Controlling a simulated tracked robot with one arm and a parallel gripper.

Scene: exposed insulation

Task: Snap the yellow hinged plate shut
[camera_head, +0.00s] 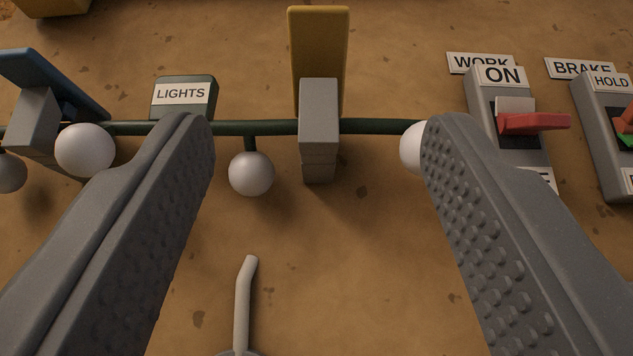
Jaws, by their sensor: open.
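The yellow hinged plate (319,45) stands raised at top centre, behind a grey block (319,125) on the dark green line. Its lower part is hidden by the block. My gripper (318,125) is open and empty, one finger on each side of the picture. The grey block and the yellow plate show in the gap between the fingers. I cannot tell how far the fingertips are from the plate in depth, but neither finger seems to touch it.
A blue plate (48,82) on another grey block (35,122) is at left. White balls (251,173) hang along the green line (380,126). A red lever switch (530,122) and another switch (605,120) stand at right. A pale bent rod (244,300) is below.

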